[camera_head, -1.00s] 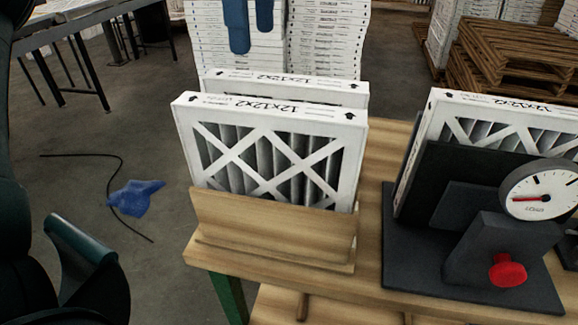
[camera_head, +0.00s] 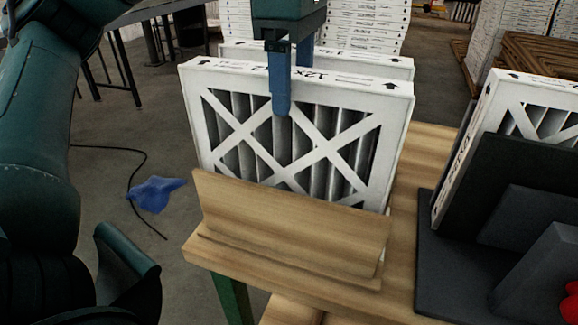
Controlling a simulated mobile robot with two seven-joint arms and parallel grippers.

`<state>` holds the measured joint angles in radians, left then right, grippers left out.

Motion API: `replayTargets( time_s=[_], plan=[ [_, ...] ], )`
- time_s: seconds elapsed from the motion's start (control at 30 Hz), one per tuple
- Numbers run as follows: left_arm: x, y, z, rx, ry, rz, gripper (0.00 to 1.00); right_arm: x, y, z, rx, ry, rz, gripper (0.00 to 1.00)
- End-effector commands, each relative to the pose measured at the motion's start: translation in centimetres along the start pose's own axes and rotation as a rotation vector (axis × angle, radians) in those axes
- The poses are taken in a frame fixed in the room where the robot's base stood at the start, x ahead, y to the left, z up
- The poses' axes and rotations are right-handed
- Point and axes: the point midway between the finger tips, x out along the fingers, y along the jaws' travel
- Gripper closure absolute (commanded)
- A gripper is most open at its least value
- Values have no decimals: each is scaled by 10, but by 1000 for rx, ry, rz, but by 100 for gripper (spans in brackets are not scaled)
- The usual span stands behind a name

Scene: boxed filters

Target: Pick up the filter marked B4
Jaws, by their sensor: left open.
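Two white-framed pleated filters stand upright, one behind the other, in a wooden holder (camera_head: 285,225). The front filter (camera_head: 235,155) shows its lattice face and a size print on its top edge, partly covered by a finger. The rear filter (camera_head: 385,68) shows only its top strip. I cannot read a B4 mark on either. My left gripper (camera_head: 292,80) comes down from above with blue fingers. One finger hangs in front of the front filter's face, the other goes behind its top edge. It is open, astride that filter. My right gripper is not in view.
A third filter (camera_head: 482,120) leans in a dark fixture (camera_head: 455,260) at the right, with a red knob (camera_head: 568,300) at the picture's edge. The wooden table (camera_head: 403,200) carries both. Stacked filters and pallets (camera_head: 525,65) stand behind; a blue cloth (camera_head: 156,193) lies on the floor.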

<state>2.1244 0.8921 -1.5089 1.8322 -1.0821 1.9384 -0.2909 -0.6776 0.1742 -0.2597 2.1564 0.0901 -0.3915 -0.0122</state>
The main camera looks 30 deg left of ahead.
Motion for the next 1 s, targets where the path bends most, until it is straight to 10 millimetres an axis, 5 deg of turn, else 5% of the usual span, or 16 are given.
replayTargets(
  time_s=[0.3, 0.6, 1.0],
  plan=[
    [43, 3, -8, 0, 1, 0, 34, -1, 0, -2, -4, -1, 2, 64],
    [48, 2, -8, 0, 0, 0, 34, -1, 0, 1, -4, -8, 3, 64],
    [48, 2, -8, 0, 0, -1, 66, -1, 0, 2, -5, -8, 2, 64]
  ],
)
